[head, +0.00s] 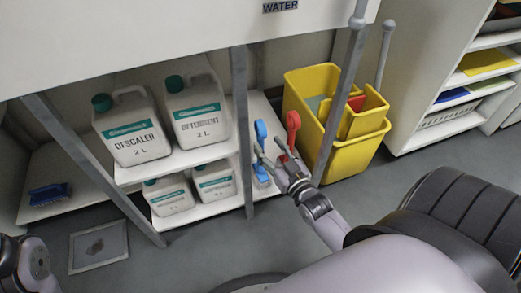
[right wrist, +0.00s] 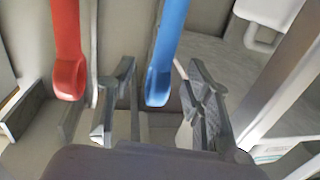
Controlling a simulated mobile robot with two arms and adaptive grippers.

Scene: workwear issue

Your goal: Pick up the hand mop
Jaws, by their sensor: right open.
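Two long handles with looped ends stand upright by the shelf under the white counter: a blue one (head: 261,135) and a red one (head: 293,128). Which of them is the hand mop I cannot tell; no mop head shows clearly. My right gripper (head: 273,163) is open just in front of them. In the right wrist view, the blue handle (right wrist: 165,60) lies between the open fingers of the right gripper (right wrist: 160,112), with gaps on both sides. The red handle (right wrist: 68,55) is left of the left finger.
White jugs (head: 133,135) labelled descaler and detergent stand on the shelves to the left. A yellow bucket (head: 345,150) is close on the right, behind a grey metal leg (head: 342,90). Another leg (head: 242,130) is left of the handles. A blue brush (head: 48,193) lies far left.

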